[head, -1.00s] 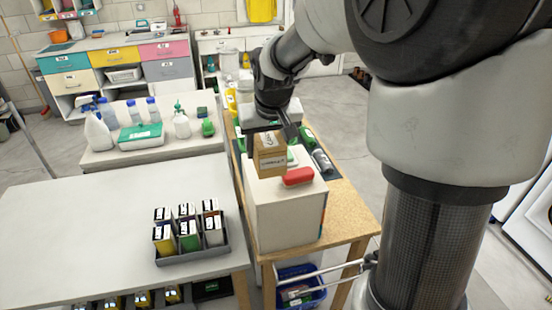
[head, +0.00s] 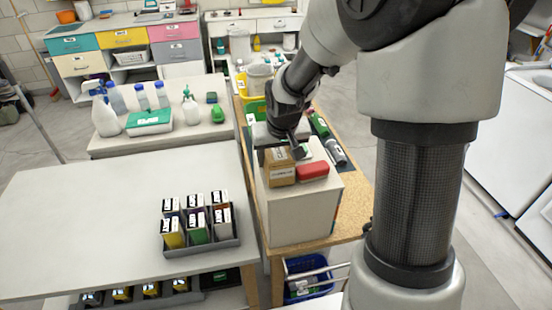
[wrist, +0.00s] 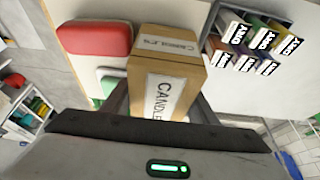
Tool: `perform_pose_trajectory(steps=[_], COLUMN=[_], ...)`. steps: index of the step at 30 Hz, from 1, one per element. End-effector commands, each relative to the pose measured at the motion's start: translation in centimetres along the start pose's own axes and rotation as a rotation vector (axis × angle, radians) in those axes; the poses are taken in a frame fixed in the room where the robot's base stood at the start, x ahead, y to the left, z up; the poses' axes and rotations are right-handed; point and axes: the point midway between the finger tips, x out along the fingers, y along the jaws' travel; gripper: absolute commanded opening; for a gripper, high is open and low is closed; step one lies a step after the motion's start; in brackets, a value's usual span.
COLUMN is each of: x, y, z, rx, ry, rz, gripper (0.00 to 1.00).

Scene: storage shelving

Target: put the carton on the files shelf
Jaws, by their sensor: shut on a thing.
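The carton is a brown box labelled "CANDLES" (head: 281,172). My gripper (head: 278,150) is shut on it from behind and above. In the wrist view the carton (wrist: 165,80) sits between the two fingers, its label facing the camera. In the head view it appears upright over the top of a white box-shaped unit (head: 300,212), left of a red rounded thing (head: 313,171). I cannot tell whether its base touches that top. Coloured edges show at the unit's right side, but their contents are hidden. No label that reads "files" is legible.
A grey tray of several small boxes (head: 200,245) stands on the white table (head: 90,215) to the left. Green and grey items lie behind the unit on the wooden bench (head: 355,190). A blue basket (head: 310,282) is below. The white table's left part is clear.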

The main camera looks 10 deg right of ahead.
Motion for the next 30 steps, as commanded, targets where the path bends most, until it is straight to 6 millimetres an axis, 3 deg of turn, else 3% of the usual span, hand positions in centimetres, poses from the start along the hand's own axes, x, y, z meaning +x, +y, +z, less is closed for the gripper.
perform_pose_trajectory(steps=[14, 15, 17, 18, 30], x=[1.04, 0.97, 0.95, 0.95, 0.06], y=[-0.02, -0.02, -0.02, -0.02, 0.02], z=[0.29, 0.36, 0.36, 0.36, 0.15], rx=[-0.001, 0.0, -0.001, -0.001, 0.0], ry=[0.005, 0.002, 0.002, 0.001, 0.004], rz=[0.0, 0.0, 0.0, 0.0, 0.0], gripper=[0.1, 0.58, 0.68, 0.72, 0.72])
